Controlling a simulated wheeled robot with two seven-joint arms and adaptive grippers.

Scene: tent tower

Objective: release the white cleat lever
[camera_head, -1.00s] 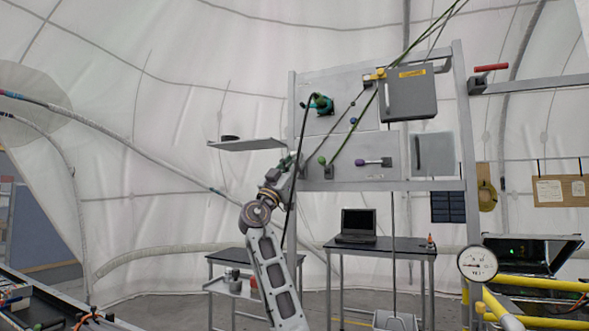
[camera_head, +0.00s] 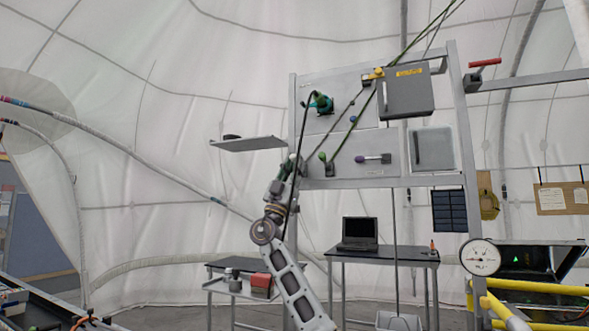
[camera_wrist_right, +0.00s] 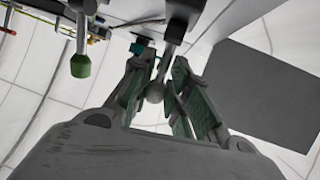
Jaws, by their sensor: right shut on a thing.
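The white cleat lever, with a pale ball knob (camera_wrist_right: 155,91), sits between the fingers of my right gripper (camera_wrist_right: 161,76) in the right wrist view. The gripper is shut on it. In the head view my right gripper (camera_head: 291,166) is at the lower left edge of the grey panel frame, where it mostly hides the white lever. A green-knobbed lever (camera_head: 322,157) is just to its right and also shows in the wrist view (camera_wrist_right: 80,65). My left gripper is not in view.
A purple-knobbed lever (camera_head: 361,159) is farther right on the panel. Ropes run up past a grey box (camera_head: 407,96). A small shelf (camera_head: 248,144) juts out left of the gripper. A laptop (camera_head: 359,232) stands on a table behind.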

